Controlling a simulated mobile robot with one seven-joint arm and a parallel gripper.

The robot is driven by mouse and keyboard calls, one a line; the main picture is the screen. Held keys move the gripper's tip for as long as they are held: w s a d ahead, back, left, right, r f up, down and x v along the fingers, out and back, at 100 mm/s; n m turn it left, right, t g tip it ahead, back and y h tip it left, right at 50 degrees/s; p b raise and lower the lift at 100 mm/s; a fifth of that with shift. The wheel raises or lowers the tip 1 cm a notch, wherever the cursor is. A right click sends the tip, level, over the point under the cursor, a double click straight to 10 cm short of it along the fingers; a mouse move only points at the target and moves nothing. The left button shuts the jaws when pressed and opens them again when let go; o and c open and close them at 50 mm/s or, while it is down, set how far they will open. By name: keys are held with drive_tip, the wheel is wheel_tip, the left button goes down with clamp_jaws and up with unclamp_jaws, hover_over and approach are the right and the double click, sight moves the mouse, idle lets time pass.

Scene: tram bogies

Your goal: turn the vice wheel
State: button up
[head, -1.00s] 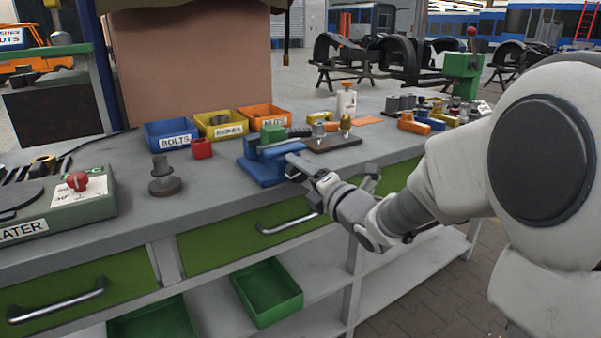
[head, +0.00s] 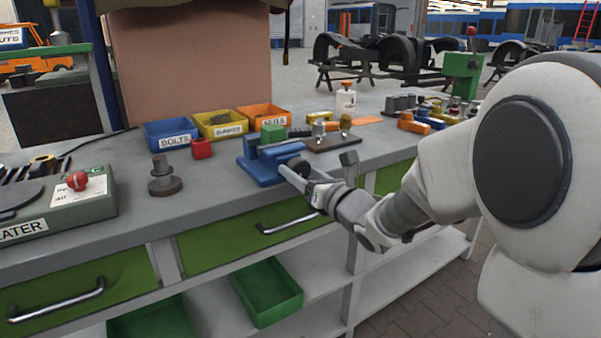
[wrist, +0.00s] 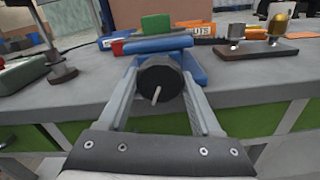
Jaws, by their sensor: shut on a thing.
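The blue vice (head: 264,172) stands at the front edge of the workbench, with a green block (head: 272,132) at its top. Its dark round wheel (wrist: 158,78) faces me in the wrist view, with a thin pale handle pin (wrist: 156,96) sticking out. My gripper (wrist: 161,72) is shut on the wheel, one finger on each side of its rim. In the head view my gripper (head: 314,168) is at the vice's front, and the wheel (head: 300,166) shows partly behind a finger.
Blue, yellow and orange bins (head: 222,123) stand behind the vice. A brown board (head: 333,142) with metal parts lies to its right. A stacked dark metal part (head: 164,178) and a red piece (head: 202,148) stand left. Drawer handles (head: 288,223) jut out below the bench edge.

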drive_tip(key=n, duration=0.5)
drive_tip(key=shift+n, duration=0.4)
idle(0.4)
drive_tip(key=o, duration=1.4)
drive_tip(key=shift+d, duration=0.1)
